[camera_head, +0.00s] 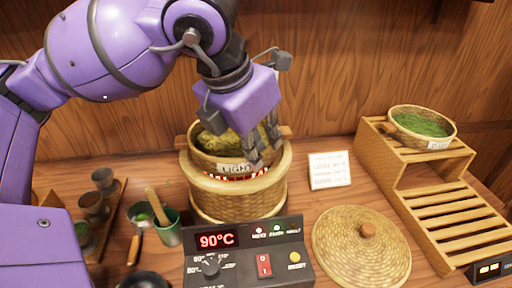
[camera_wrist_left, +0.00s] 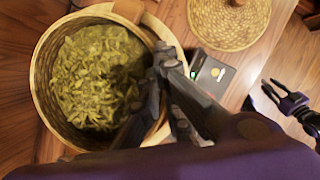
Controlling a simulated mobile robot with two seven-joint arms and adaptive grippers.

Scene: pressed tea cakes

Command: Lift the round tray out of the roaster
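The round tray (camera_head: 199,160) is a woven, basket-like tray filled with yellow-green tea leaves, with a small label on its front. It sits at the mouth of the woven roaster (camera_head: 238,203), and a red glow shows below its front edge. My left gripper (camera_head: 267,146) points down at the tray's right side, its fingers closed about the rim. The wrist view shows the tray (camera_wrist_left: 43,82) with one finger inside over the leaves and the other outside. Whether the tray's base is clear of the roaster is hidden. My right gripper (camera_wrist_left: 284,101) is empty, its fingers apart.
A control box (camera_head: 247,255) reading 90°C stands in front of the roaster. A woven lid (camera_head: 362,262) lies to its right, near a white card (camera_head: 329,170). A stepped wooden rack (camera_head: 455,212) holds a basket of green leaves (camera_head: 421,125). Cups (camera_head: 168,232) stand at left.

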